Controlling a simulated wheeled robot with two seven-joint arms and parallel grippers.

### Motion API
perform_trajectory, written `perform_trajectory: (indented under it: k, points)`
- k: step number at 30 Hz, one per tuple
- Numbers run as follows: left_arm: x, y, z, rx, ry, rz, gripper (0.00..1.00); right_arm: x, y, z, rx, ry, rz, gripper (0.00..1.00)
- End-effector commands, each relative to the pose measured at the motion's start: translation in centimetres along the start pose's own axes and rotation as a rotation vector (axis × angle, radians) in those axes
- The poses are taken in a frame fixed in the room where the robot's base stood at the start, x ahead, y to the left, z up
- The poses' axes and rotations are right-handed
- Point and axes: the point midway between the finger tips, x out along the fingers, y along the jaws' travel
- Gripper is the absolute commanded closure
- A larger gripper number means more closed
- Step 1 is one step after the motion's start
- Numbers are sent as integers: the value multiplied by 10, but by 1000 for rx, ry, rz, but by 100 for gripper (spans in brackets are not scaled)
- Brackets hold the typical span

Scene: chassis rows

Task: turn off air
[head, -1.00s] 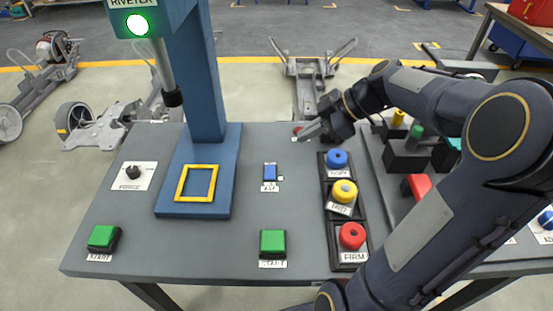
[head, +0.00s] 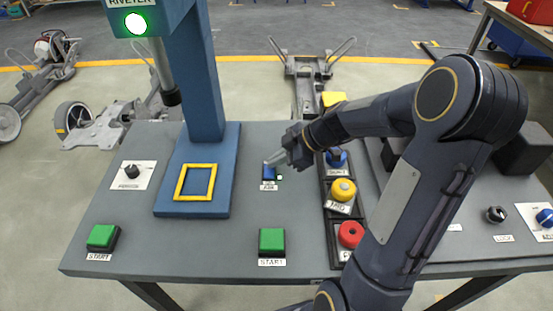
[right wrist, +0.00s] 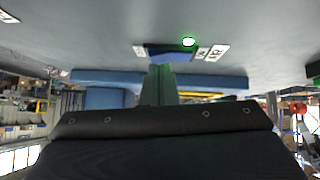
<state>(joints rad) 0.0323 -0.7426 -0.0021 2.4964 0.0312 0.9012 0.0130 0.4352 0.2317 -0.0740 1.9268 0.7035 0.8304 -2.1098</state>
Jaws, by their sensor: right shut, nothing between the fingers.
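The small blue AIR switch (head: 267,175) sits on the grey tabletop right of the riveter's base, with its label (head: 268,187) in front. It also shows in the right wrist view (right wrist: 168,54), beside a lit green lamp (right wrist: 188,42). My right gripper (head: 268,163) is shut and empty. The rocker's tilt is too small to read. My left gripper is not in view.
The blue riveter (head: 203,90) with a lit green lamp stands at left, a yellow frame (head: 196,182) on its base. A green START button (head: 272,241) is in front of the switch. Blue, yellow (head: 343,189) and red (head: 350,233) buttons stand to the right, beside my right arm.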

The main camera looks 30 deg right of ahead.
Motion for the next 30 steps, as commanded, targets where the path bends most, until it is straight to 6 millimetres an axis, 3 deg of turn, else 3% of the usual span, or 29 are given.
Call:
perform_trajectory:
  k: [19,30]
  points:
    - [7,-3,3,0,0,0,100,5,0,5,43,-1,-44,100]
    - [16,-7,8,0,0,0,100,2,-14,2,43,0,-47,100]
